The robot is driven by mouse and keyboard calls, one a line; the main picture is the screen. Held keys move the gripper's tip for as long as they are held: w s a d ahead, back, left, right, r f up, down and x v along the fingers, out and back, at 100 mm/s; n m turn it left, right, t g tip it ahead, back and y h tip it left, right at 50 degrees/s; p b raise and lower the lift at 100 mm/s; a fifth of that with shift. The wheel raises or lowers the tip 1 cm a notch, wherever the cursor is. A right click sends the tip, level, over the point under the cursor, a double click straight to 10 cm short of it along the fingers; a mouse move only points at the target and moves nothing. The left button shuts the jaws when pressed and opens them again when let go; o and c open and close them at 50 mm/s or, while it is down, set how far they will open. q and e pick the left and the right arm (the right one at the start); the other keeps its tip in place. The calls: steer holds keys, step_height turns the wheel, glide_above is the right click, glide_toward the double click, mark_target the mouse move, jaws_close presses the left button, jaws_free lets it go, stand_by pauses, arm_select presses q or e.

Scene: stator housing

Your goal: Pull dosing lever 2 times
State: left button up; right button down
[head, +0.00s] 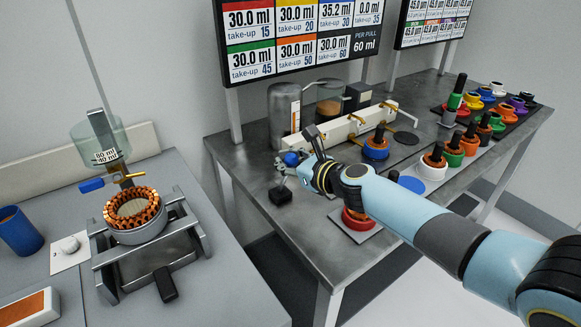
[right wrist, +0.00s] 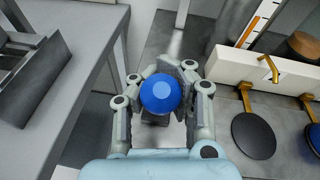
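The dosing lever shows as a blue ball knob (head: 291,159) above a small black base (head: 280,195), at the near left corner of the metal table. My right gripper (head: 283,166) is at the knob, its arm reaching in from the right. In the right wrist view the blue knob (right wrist: 160,93) fills the gap between the two fingers (right wrist: 161,88), which look closed on its sides. The lever's shaft is mostly hidden by the knob and fingers. My left gripper is not in view.
A white manifold (head: 345,127) with orange taps and round pads stands behind the gripper. Coloured cups (head: 376,148) stand on the metal table (head: 240,150). A screen (head: 300,40) reads 60 ml per pull. The left bench holds a copper-wound stator (head: 133,207) under a glass beaker (head: 100,140).

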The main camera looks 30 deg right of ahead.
steer(key=shift+w+r, duration=0.2)
steer(key=shift+w, duration=0.45)
steer(key=shift+s+d+f, duration=0.1)
steer(key=shift+s+f, duration=0.05)
stand_by(0.6)
steer(key=c, duration=1.1)
jaws_free()
steer(key=shift+d, duration=0.1)
steer(key=v, duration=1.2)
steer(key=shift+c, duration=0.2)
